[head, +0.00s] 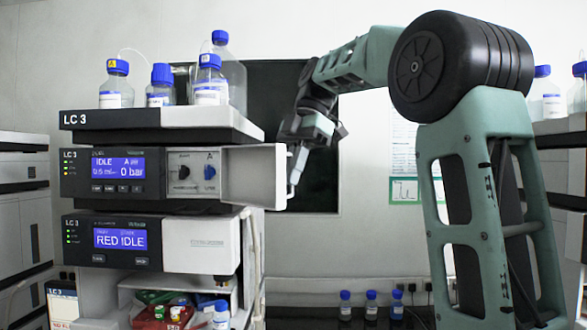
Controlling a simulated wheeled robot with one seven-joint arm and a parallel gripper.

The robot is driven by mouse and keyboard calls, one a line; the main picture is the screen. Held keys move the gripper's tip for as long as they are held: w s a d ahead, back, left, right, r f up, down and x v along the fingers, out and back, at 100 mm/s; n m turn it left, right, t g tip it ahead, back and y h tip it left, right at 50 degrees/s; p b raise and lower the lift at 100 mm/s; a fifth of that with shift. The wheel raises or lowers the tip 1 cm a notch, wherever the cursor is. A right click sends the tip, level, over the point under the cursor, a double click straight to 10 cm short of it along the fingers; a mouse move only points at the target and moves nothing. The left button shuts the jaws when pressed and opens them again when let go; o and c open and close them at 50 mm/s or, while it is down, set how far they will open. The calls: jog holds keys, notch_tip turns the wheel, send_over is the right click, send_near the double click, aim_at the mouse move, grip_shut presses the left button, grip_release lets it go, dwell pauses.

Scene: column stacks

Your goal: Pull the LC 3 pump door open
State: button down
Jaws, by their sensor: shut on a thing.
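The LC 3 stack stands left of centre in the head view. Its pump module (103,172) has a blue display reading IDLE and 0 bar. The white pump door (256,174) stands swung out on the right, and the bay behind it (194,173) shows a dark knob and a blue-marked fitting. My gripper (292,184) is at the door's outer right edge, shut on it. The fingertips are small and partly hidden against the door edge, so the exact grip is hard to see.
Blue-capped bottles (209,80) stand on the stack's top tray. A lower module (122,238) reads RED IDLE, with an open shelf of small items below. More instruments stand at far left and far right. Small bottles (371,303) stand on the back bench.

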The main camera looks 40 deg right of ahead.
jog(key=shift+w, duration=0.1)
dwell(0.4)
jog(key=c, duration=1.6)
grip_release()
